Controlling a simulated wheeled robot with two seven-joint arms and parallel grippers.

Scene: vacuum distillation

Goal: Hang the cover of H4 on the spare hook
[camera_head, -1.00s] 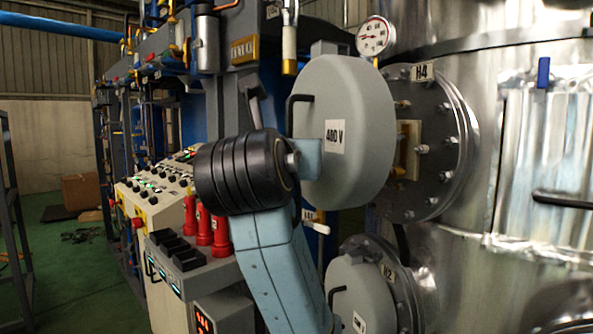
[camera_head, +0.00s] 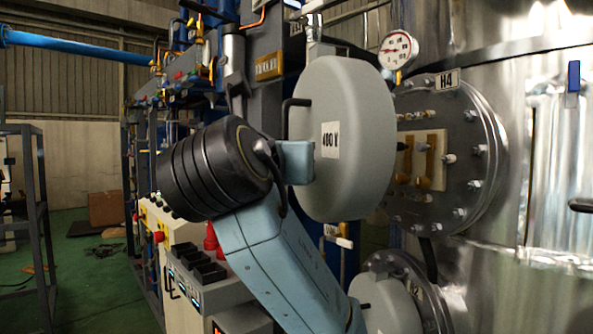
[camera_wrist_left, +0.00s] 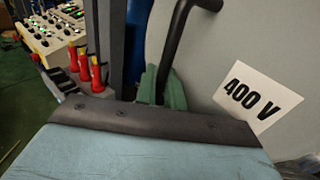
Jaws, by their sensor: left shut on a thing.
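The H4 cover is a grey dome (camera_head: 350,140) with a 400 V label and a black bent handle (camera_head: 291,112). It is off its flange and held in the air. My left gripper (camera_head: 289,150) is shut on the handle, partly hidden by my wrist in the head view. In the left wrist view, the greenish fingers (camera_wrist_left: 165,90) close around the black handle (camera_wrist_left: 176,42), beside the cover face (camera_wrist_left: 215,65). The H4 flange (camera_head: 480,160) is bare to the right, with its terminal plate and bolts exposed. I cannot make out the spare hook. My right gripper is out of view.
A covered H2 port (camera_head: 385,305) sits below H4. A pressure gauge (camera_head: 398,50) stands just above right of the cover. A control console (camera_head: 185,225) with red handles (camera_head: 211,240) is on the left. Open green floor (camera_head: 90,280) lies at the far left.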

